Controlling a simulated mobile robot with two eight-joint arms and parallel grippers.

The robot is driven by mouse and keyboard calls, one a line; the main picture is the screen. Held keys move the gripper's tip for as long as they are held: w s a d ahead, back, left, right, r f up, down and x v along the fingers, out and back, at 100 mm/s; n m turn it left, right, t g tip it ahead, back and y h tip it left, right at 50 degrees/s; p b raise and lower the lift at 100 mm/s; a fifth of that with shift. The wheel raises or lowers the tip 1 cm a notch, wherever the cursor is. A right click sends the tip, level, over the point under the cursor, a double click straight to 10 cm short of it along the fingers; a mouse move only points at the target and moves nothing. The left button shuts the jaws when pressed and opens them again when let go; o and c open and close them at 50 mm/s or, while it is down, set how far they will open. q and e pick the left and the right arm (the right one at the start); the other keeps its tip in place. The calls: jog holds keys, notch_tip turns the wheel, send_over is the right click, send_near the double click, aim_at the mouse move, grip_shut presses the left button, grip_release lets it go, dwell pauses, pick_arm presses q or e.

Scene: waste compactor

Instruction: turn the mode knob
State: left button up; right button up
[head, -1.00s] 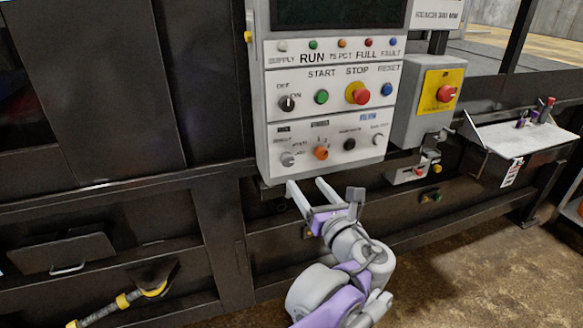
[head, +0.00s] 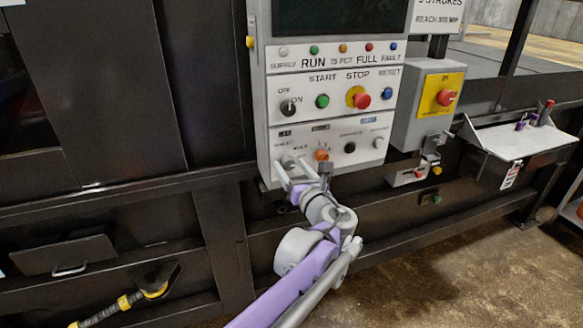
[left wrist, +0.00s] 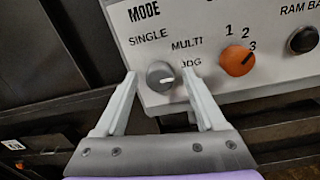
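The mode knob (left wrist: 160,75) is a small round grey knob at the lower left of the white control panel (head: 262,130). The labels MODE, SINGLE, MULTI and JOG are printed around it. Its white mark points to the right, towards the JOG side. My left gripper (head: 291,165) is open, and its fingers also show in the left wrist view (left wrist: 160,78). The fingertips lie on either side of the knob in that view, with gaps visible; I cannot tell their exact depth. My right gripper is not in view.
An orange selector (left wrist: 237,61) marked 1, 2, 3 sits just right of the knob, with a black button (left wrist: 302,40) beyond it. A red stop button (head: 361,100) is higher up. An emergency-stop box (head: 428,105) and a shelf (head: 510,138) stand to the right.

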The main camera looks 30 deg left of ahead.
pick_arm(q)
grip_shut()
jog(key=shift+n, duration=0.4)
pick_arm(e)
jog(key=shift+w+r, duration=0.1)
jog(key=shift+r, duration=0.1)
pick_arm(q)
jog(key=n+p, duration=0.1)
jog(key=n, duration=0.2)
jog(key=shift+r+n, duration=0.1)
jog(key=shift+n, duration=0.2)
jog(key=shift+n+p, duration=0.9)
jog(key=shift+n, duration=1.2)
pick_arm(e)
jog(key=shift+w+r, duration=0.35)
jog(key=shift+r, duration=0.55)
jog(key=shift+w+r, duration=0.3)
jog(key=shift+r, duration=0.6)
pick_arm(q)
jog(key=shift+o, duration=0.2)
grip_release()
